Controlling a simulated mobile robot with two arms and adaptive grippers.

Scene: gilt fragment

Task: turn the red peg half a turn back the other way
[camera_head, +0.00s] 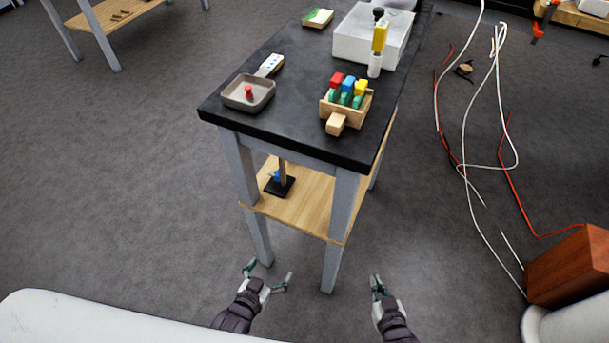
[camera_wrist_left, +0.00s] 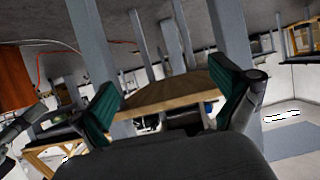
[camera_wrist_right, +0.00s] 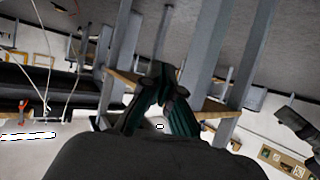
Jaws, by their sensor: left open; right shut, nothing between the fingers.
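In the head view a small red peg-like piece (camera_head: 249,92) stands in a shallow grey tray (camera_head: 268,101) on the black tabletop. A red block-topped piece (camera_head: 337,79) sits at the left of a wooden holder (camera_head: 361,115), beside blue and yellow ones with green pieces in front. I cannot tell which of the two is the red peg. My left gripper (camera_head: 267,276) is open and empty, low in front of the table. My right gripper (camera_head: 376,282) is shut and empty, to its right. Both are well apart from the red pieces. Neither wrist view shows the red pieces.
The black-topped table (camera_head: 290,121) has grey legs and a wooden lower shelf (camera_head: 311,210) holding a dark-based stand (camera_head: 279,187). A white box (camera_head: 352,45) and a yellow-and-white bottle (camera_head: 376,62) stand farther back. Cables (camera_head: 466,160) lie on the floor at right, near a reddish-brown box (camera_head: 570,265).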

